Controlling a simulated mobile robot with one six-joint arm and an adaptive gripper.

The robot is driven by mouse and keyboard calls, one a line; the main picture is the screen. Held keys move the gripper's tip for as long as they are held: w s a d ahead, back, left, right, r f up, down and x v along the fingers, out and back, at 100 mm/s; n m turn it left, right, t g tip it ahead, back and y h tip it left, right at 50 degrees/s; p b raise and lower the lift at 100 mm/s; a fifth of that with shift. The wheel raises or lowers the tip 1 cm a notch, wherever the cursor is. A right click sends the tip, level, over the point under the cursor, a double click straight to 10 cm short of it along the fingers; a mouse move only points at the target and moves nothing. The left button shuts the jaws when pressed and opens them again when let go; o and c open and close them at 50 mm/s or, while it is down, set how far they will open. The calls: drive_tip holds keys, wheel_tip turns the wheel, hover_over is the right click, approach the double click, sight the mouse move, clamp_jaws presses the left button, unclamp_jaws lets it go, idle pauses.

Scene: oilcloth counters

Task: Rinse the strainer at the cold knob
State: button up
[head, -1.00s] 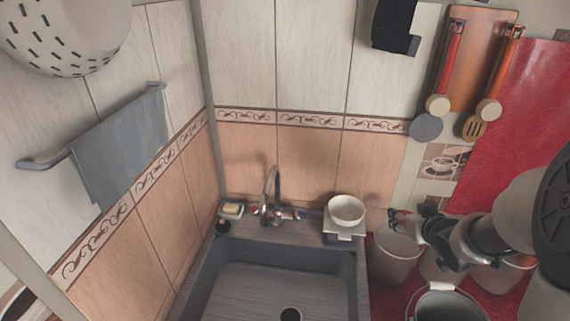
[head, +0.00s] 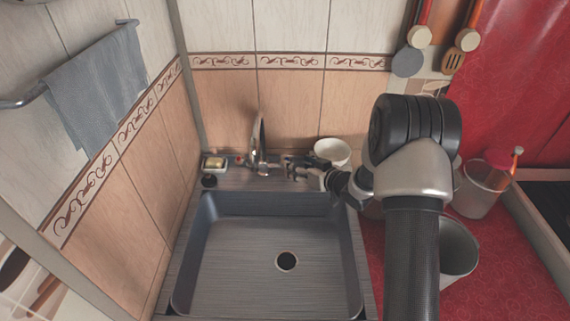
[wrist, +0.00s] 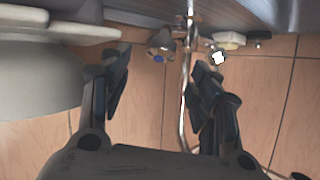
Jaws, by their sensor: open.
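The cold knob, marked blue, is right of the chrome tap (head: 259,150). In the wrist view the cold knob (wrist: 159,50) lies ahead between my open fingers, apart from them, with the tap spout (wrist: 186,90) just to its right. My gripper (head: 290,168) is open and empty at the tap's right side; it also shows in the wrist view (wrist: 160,78). It largely hides the cold knob in the head view. The red-marked knob (head: 240,160) is left of the tap. No water is visible. The slotted strainer is essentially out of view now.
A white bowl (head: 333,150) stands close behind my gripper on the sink's back ledge. A soap dish (head: 213,163) sits at the left corner. The grey sink (head: 240,250) is empty, with a dark drain. A towel (head: 98,92) hangs on the left wall.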

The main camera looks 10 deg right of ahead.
drive_tip(key=b+x, duration=0.2)
drive_tip(key=x, duration=0.6)
drive_tip(key=shift+w+a+f, duration=0.15)
drive_tip(key=shift+w+f, duration=0.05)
drive_tip(key=shift+w, duration=0.1)
drive_tip(key=shift+c, duration=0.6)
